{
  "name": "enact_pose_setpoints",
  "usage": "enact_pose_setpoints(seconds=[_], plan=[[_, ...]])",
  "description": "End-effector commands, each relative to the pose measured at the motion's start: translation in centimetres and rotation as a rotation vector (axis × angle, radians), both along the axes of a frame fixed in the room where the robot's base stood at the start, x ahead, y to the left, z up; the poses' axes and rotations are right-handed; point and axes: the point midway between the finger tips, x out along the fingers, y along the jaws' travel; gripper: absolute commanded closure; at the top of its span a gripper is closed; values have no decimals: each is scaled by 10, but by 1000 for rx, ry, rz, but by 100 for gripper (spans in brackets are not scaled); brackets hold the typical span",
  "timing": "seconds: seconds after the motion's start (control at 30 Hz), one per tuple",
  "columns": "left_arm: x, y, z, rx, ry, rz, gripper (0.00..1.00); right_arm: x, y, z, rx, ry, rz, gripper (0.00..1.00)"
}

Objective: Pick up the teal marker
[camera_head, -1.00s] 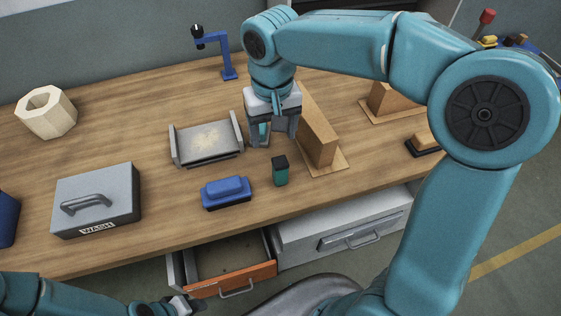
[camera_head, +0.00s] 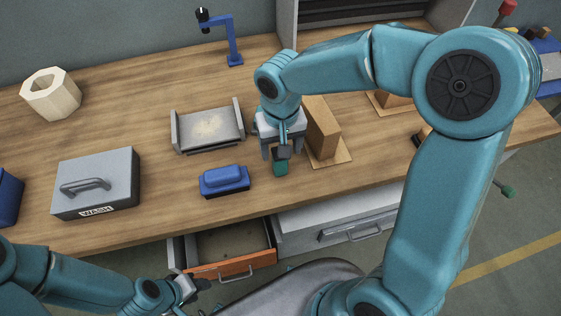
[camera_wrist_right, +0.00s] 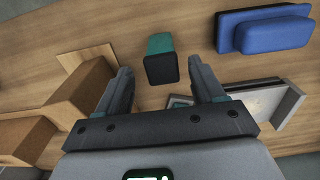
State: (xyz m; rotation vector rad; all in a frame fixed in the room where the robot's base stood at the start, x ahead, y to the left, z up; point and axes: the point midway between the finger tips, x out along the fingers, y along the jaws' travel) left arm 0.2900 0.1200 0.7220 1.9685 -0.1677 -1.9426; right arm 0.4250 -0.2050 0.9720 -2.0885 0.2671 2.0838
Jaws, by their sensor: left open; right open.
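The teal marker (camera_head: 280,169) is a short, thick teal block with a black cap. In the right wrist view the marker (camera_wrist_right: 160,58) shows just ahead of and between the fingertips of my open right gripper (camera_wrist_right: 163,80). There is a gap on both sides, and nothing is held. My left gripper (camera_head: 194,286) is open and empty, low in front of the bench near the open drawer.
A blue block (camera_head: 224,181) lies left of the marker, with a grey tray (camera_head: 208,130) behind it. A brown angled block (camera_head: 322,130) stands close on the right. A grey box (camera_head: 97,180) sits farther left. An orange-fronted drawer (camera_head: 234,264) is open below.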

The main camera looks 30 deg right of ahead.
Motion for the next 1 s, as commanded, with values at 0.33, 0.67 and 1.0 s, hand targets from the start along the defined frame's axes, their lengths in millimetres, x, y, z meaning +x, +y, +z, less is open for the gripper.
enact_pose_setpoints(seconds=[0.33,0.67,1.0], plan=[[0,0,6,0,0,0,57,-3,2,-44,1,3,0,32],[0,0,6,0,0,-1,57,-3,3,-44,1,2,0,74],[0,0,6,0,0,-1,57,-2,3,-43,1,1,1,88]])
